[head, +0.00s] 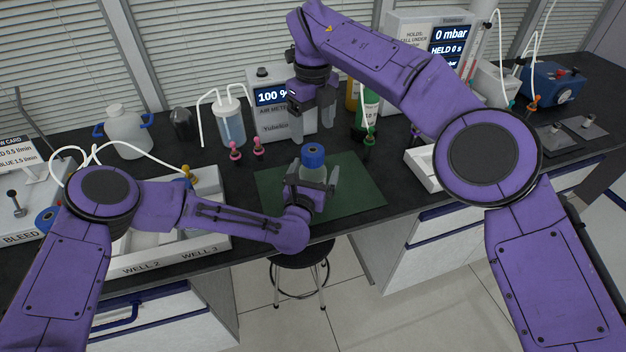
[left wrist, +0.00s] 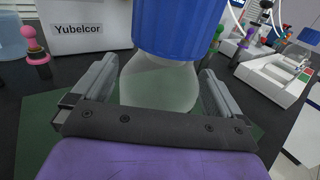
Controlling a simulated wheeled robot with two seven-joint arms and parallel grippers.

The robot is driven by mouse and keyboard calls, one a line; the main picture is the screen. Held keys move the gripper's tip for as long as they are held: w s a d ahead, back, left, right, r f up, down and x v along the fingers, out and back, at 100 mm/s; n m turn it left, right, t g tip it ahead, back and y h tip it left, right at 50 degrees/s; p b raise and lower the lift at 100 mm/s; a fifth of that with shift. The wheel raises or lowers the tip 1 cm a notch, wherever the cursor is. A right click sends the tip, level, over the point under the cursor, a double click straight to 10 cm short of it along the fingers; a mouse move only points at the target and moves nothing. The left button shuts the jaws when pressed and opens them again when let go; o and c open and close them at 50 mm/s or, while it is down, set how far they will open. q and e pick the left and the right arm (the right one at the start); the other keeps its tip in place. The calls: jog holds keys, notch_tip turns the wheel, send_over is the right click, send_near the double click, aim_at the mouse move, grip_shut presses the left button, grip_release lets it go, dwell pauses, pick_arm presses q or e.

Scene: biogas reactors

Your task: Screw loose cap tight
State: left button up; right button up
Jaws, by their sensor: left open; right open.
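A clear bottle (head: 314,172) with a blue cap (head: 313,155) stands upright on the green mat (head: 358,185). In the left wrist view the cap (left wrist: 178,25) fills the top and the bottle's sloping shoulder (left wrist: 160,85) shows below it. I cannot tell how tightly the cap sits. My left gripper (head: 312,180) is open, low at the bottle, with one finger on each side of it; the bottle's lower part is hidden. My right gripper (head: 312,132) is open and empty, pointing down, above and just behind the cap in the picture, in front of the air meter.
The air meter (head: 272,122) and a green bottle (head: 366,115) stand behind the mat. A tubed bottle (head: 231,128) and pink-topped pegs (head: 235,150) are to the left. A white well tray (head: 205,243) is front left. The mat's right part is bare.

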aim_at(313, 152)
pick_arm(q)
jog(key=shift+w+f, duration=0.2)
jog(key=shift+w, duration=0.3)
pick_arm(e)
jog(key=shift+w+f, duration=0.2)
jog(key=shift+w, duration=0.15)
pick_arm(q)
jog(key=shift+s+r, duration=0.1)
jog(key=shift+s, duration=0.05)
jog(key=c, duration=1)
pick_arm(e)
jog(key=shift+s+r, duration=0.1)
jog(key=shift+s, duration=0.1)
pick_arm(q)
grip_shut()
pick_arm(e)
jog(key=n, duration=0.5)
jog(key=shift+n, duration=0.3)
jog(key=n, duration=0.8)
notch_tip(313, 152, down, 8)
jog(key=shift+f, duration=0.1)
